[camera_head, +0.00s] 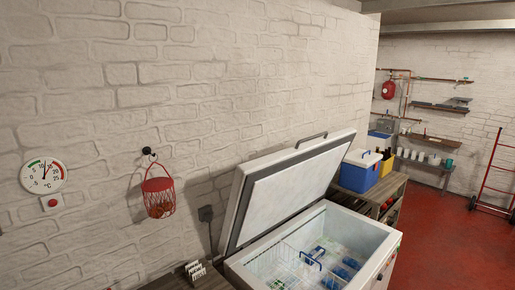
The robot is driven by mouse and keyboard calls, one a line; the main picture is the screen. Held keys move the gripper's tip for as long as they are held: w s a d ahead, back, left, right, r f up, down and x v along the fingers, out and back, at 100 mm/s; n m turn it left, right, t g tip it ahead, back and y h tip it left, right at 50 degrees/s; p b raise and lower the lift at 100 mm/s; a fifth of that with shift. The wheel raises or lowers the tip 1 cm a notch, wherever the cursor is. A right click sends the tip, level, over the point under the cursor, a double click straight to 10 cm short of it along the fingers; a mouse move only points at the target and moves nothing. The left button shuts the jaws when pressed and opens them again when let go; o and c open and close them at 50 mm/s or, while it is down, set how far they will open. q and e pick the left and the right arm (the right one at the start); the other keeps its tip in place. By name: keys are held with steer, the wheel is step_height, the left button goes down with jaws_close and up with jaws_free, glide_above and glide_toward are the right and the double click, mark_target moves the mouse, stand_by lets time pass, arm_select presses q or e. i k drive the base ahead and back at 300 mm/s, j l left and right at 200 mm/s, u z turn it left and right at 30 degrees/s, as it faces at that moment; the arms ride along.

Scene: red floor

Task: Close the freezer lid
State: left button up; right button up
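The freezer lid (290,190) is white with a grey rim and stands open, tilted up and leaning back toward the brick wall. A dark handle (311,140) sits on its upper edge. The white chest freezer (376,262) is below it at the lower right, its top open. Inside are a wire basket (290,262) and several blue and white packs (341,272). Neither of my grippers shows in the head view.
A blue cooler with a white lid (360,172) stands on a wooden shelf unit (388,190) right of the lid. A white rack (196,271) sits on a wooden surface left of the freezer. Red floor (440,240) is clear at right. A red hand truck (492,175) stands at far right.

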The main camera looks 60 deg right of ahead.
mark_target(266, 191)
steer(key=z, duration=2.3)
steer(key=i+l+u, duration=0.1)
steer(key=u, duration=0.7)
steer(key=i+l+u, duration=0.3)
steer(key=l, duration=0.3)
steer(key=l+u, duration=0.35)
steer(key=l, duration=0.25)
steer(key=l+u, duration=0.3)
steer(key=l, duration=0.4)
steer(key=i, duration=0.05)
